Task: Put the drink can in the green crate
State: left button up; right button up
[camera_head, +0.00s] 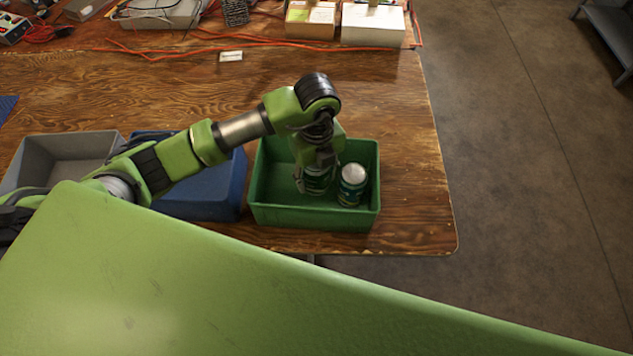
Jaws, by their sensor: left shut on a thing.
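The green crate (262,214) stands at the right front of the wooden table. My left gripper (316,172) reaches down inside it and is shut on a drink can (317,186), green with a light band. The gripper covers the top of this can, and I cannot tell whether its base touches the crate floor. A second, similar can (352,187) with a silver top stands upright in the crate, just to the right of the held one. My right gripper is not in view.
A blue crate (213,192) and a grey crate (62,146) stand to the left, partly behind my arm. Orange cables (180,52), boxes (372,25) and tools lie along the back. The table (412,160) is bare right of the green crate, up to its edge.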

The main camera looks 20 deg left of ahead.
aim_at(316, 187)
pick_arm(q)
jog(key=shift+f, duration=0.6)
notch_tip(316, 187, down, 2)
jog(key=shift+f, duration=0.25)
jog(key=shift+f+p, duration=0.3)
jog(key=shift+f, duration=0.2)
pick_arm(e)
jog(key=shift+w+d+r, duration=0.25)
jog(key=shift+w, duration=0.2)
pick_arm(q)
jog(key=o, duration=1.4)
